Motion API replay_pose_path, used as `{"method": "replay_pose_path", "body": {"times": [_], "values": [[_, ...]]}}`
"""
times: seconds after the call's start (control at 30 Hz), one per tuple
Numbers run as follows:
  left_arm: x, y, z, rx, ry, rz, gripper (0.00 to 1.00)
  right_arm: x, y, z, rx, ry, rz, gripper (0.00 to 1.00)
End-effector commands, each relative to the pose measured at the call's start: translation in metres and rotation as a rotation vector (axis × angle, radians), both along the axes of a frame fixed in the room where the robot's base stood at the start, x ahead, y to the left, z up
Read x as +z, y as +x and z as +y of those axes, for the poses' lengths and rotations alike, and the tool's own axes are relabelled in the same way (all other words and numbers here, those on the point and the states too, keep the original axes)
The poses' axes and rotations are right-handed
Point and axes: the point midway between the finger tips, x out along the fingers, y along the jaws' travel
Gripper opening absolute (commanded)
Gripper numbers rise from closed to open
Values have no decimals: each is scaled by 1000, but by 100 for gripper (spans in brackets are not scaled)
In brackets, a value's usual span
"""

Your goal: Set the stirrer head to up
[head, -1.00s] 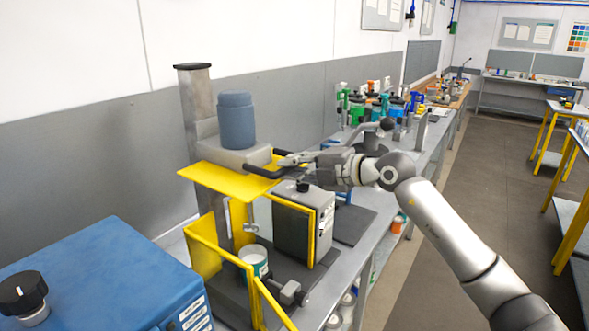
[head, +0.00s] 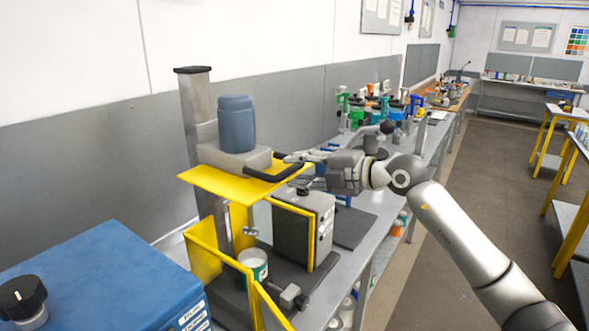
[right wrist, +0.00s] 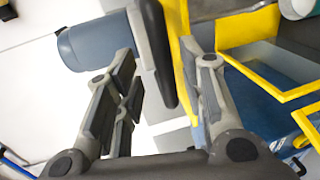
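The stirrer head (head: 222,156) is a light grey block with a blue-grey motor (head: 236,124) on top, part way up a grey column (head: 197,100). A dark handle bar (head: 268,177) sticks out from its right side. My right gripper (head: 296,160) is at the outer end of this handle. In the right wrist view, my gripper (right wrist: 168,62) is open, with the handle (right wrist: 158,55) showing between its two fingers; I cannot tell whether they touch it. The thin stirring rod (head: 250,229) hangs above a can (head: 253,264). My left gripper is not in view.
A yellow plate (head: 215,184) sits under the head, and a yellow guard frame (head: 203,249) stands around the can. A grey control box (head: 304,230) is right of the can. A blue machine (head: 105,280) is at the front left. Bottles and tools crowd the bench behind.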

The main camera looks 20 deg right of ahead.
Motion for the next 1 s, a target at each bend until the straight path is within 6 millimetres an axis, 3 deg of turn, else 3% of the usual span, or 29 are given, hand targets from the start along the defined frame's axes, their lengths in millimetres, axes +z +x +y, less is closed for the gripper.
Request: {"method": "replay_pose_path", "body": {"times": [0.23, 0.43, 0.6, 1.0], "values": [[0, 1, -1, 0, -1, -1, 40, 11, -43, -34, -3, -5, -1, 37], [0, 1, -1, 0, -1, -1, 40, 18, -67, -53, -3, -2, -2, 37], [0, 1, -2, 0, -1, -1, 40, 22, -76, -59, 0, 1, -4, 37], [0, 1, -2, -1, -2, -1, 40, 23, -77, -60, 0, 1, -4, 37]]}}
